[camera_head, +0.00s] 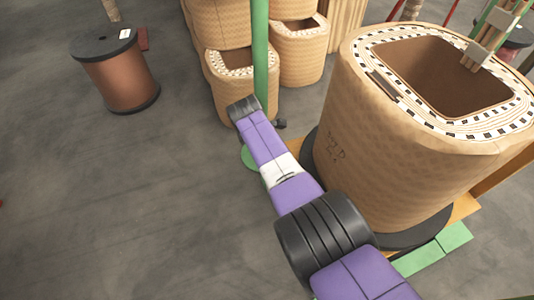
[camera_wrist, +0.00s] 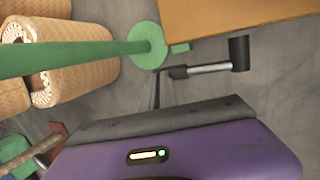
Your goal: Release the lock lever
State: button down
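The lock lever (camera_wrist: 208,69) is in the wrist view as a bright metal rod. It has a black knob (camera_wrist: 239,54) at its right end and a dark piece at its left end, close to the green post (camera_wrist: 85,57). A small dark knob (camera_head: 280,124) shows beside my arm in the head view and appears to be the lever's end. My gripper (camera_wrist: 157,84) has its narrow grey fingers just below and left of the rod. Their tips are near the lever's left end; I cannot tell whether they touch it. In the head view my arm hides the fingers.
A large tan coil (camera_head: 385,140) stands close to the right of my arm. Smaller tan coils (camera_head: 300,52) are stacked behind the post. An orange panel (camera_wrist: 235,18) lies above the lever in the wrist view. A copper spool (camera_head: 116,75) stands far left. The left floor is clear.

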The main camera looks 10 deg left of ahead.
notch_tip(320, 180, up, 14)
jog(key=s+a+p, duration=0.1)
jog(key=a+p, duration=0.1)
jog(key=p, duration=0.8)
jog(key=shift+s+a+f, duration=0.15)
jog(key=shift+s, duration=0.05)
